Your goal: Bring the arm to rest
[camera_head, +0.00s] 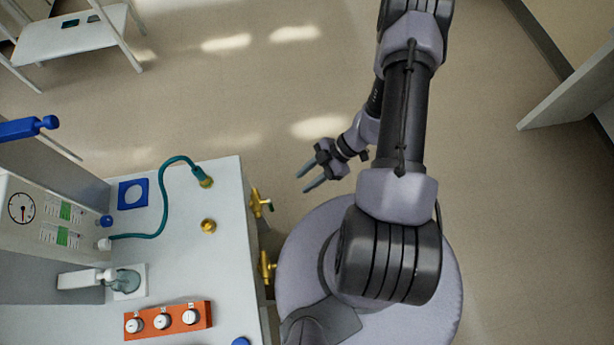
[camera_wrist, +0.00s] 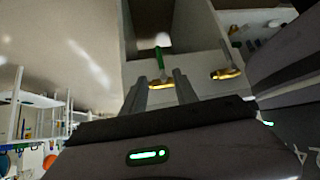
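My gripper (camera_head: 302,184) is open and empty. It hangs over the floor at the right of the white bench (camera_head: 225,240), apart from it, with its fingers pointing left. My arm comes down from the top of the head view and bends back to the gripper. In the wrist view, the two fingers of my gripper (camera_wrist: 160,78) stand apart with nothing held between them. A brass valve (camera_wrist: 228,74) shows beyond them on the bench side, and a green-handled fitting (camera_wrist: 160,58) is seen past the gap.
Two brass valves, upper (camera_head: 261,202) and lower (camera_head: 266,267), stick out from the bench's right side. A teal hose (camera_head: 162,205), an orange block with knobs (camera_head: 170,320) and a blue square piece (camera_head: 133,193) are on the bench. Floor (camera_head: 510,230) at right is clear.

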